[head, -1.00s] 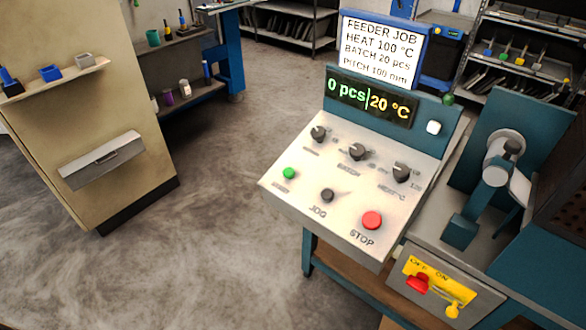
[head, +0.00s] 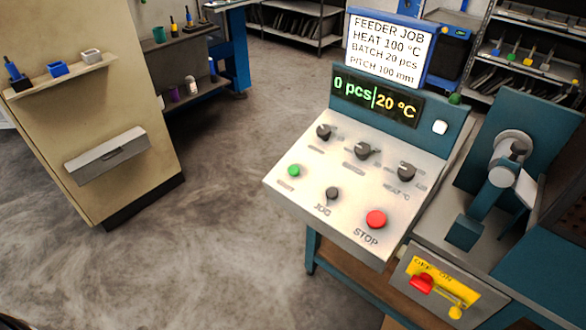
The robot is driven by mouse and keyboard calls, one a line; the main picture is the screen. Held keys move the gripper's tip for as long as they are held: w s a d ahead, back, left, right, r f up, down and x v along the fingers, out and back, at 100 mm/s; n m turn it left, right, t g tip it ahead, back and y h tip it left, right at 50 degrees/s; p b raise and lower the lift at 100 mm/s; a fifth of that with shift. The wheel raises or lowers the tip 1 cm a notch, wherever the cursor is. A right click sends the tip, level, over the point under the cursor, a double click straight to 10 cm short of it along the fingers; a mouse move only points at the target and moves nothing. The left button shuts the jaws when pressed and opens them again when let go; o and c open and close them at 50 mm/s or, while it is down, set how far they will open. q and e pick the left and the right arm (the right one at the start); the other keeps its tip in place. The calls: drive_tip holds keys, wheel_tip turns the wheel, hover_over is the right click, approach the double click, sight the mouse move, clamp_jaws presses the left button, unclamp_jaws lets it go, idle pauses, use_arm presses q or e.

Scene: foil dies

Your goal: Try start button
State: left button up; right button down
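The green start button (head: 294,171) sits at the left of the sloped control panel (head: 290,189); its label is blurred. A black JOG knob (head: 333,193) and a red STOP button (head: 376,219) are to its right. Three black knobs stand in a row above, the left one (head: 324,132), the BATCH one (head: 363,151) and the HEAT one (head: 406,171). The display (head: 376,99) reads 0 pcs and 20 °C. A red switch handle (head: 422,284) is on a yellow OFF/ON plate (head: 446,283), on the OFF side. Neither gripper is in view.
A job card (head: 389,49) reads heat 100 °C, batch 20 pcs, pitch 100 mm. A white lamp or button (head: 440,127) is beside the display. A teal machine (head: 520,120) stands right. A beige cabinet (head: 110,105) stands left. The floor (head: 220,220) between is open.

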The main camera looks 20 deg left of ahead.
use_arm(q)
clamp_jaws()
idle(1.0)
